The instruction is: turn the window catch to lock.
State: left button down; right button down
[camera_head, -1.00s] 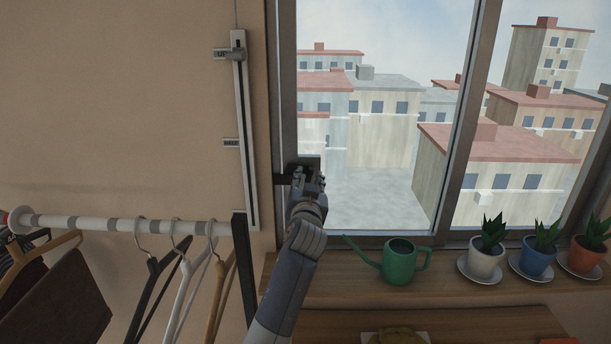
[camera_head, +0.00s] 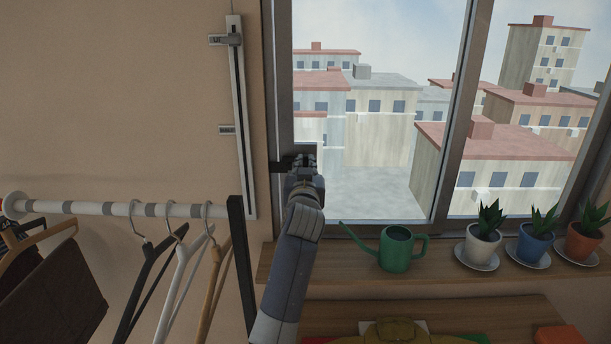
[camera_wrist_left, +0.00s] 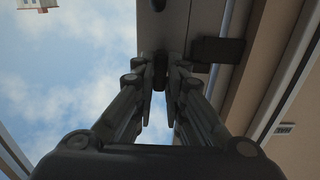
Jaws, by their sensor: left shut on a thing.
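The window catch (camera_head: 281,166) is a dark piece on the left upright of the window frame. It sticks out to the left of my left gripper (camera_head: 303,160), which reaches up to it from below. In the left wrist view, my left gripper (camera_wrist_left: 162,76) has its fingers closed together around a small dark part of the catch (camera_wrist_left: 160,57) at the frame. A dark block (camera_wrist_left: 217,50) sits just right of the fingertips. In the head view the fingers and wrist hide much of the catch, so its exact angle is hard to tell. My right gripper is not in view.
A clothes rail (camera_head: 110,208) with hangers stands left of my arm. On the sill (camera_head: 345,264) are a green watering can (camera_head: 395,249) and several potted plants (camera_head: 484,235), to the right of my arm. A slotted vertical rail (camera_head: 241,120) is on the wall.

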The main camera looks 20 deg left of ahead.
pick_arm(q)
jog(key=shift+f, duration=0.1)
jog(key=c, duration=1.6)
grip_release()
jog(key=shift+w+f, duration=0.1)
jog(key=shift+c, duration=0.2)
jog(key=shift+w, duration=0.1)
notch_tip(320, 180, up, 10)
jog(key=shift+w+a+f, duration=0.1)
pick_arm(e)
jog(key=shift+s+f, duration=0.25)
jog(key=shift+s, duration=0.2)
